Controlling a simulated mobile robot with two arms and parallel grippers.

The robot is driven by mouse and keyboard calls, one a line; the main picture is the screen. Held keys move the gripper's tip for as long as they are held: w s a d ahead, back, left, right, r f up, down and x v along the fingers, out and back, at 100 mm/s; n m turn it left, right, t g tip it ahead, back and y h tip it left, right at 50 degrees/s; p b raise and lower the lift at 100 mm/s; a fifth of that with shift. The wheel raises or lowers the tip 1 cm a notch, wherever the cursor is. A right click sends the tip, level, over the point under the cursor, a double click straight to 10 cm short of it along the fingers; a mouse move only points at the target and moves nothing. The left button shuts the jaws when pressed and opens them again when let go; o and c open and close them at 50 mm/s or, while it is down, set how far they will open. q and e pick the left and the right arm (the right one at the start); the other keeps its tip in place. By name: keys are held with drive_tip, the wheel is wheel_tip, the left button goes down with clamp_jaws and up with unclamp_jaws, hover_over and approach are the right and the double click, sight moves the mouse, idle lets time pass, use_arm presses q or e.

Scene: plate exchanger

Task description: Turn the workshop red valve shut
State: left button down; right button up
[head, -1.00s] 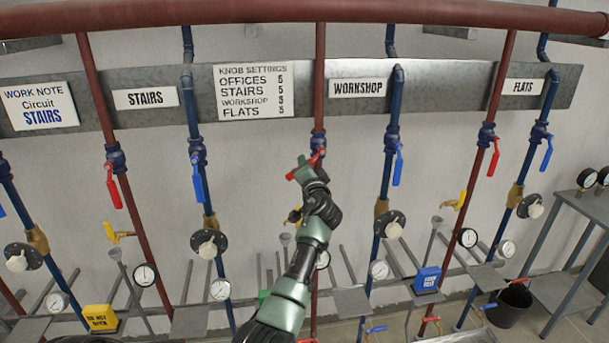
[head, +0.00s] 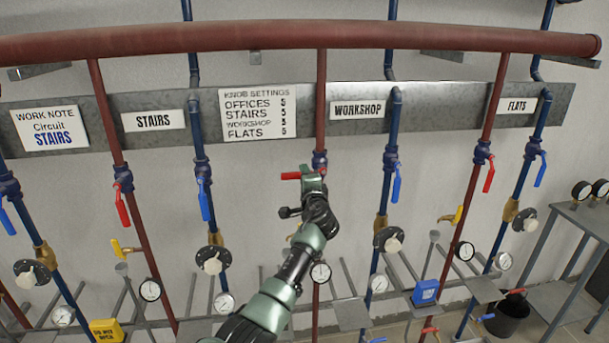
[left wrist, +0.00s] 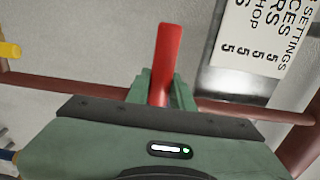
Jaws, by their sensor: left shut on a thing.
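The workshop red valve sits on the red pipe (head: 321,100) just left of the WORKSHOP sign (head: 357,110). Its blue body (head: 319,160) shows above my gripper. Its red handle (head: 290,176) sticks out level to the left, across the pipe. My left gripper (head: 311,180) is shut on the handle and hides part of it. In the left wrist view the red handle (left wrist: 167,50) stands between the two green fingers (left wrist: 162,98), its free end beyond them. My right gripper is not in view.
The workshop blue valve handle (head: 396,188) hangs down close to the right. Other red handles, at STAIRS (head: 122,211) and FLATS (head: 489,178), hang along their pipes. Gauges, knobs and small shelves stand below.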

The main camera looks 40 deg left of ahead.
use_arm(q)
drive_tip(key=shift+a+r, duration=0.1)
drive_tip(key=shift+r, duration=0.25)
drive_tip(key=c, duration=1.2)
unclamp_jaws()
drive_tip(key=shift+f, duration=0.2)
drive_tip(key=shift+f, duration=0.1)
drive_tip(key=shift+s+d, duration=0.1)
drive_tip(key=shift+d, duration=0.1)
drive_tip(key=b+v, duration=0.2)
drive_tip(key=v, duration=0.5)
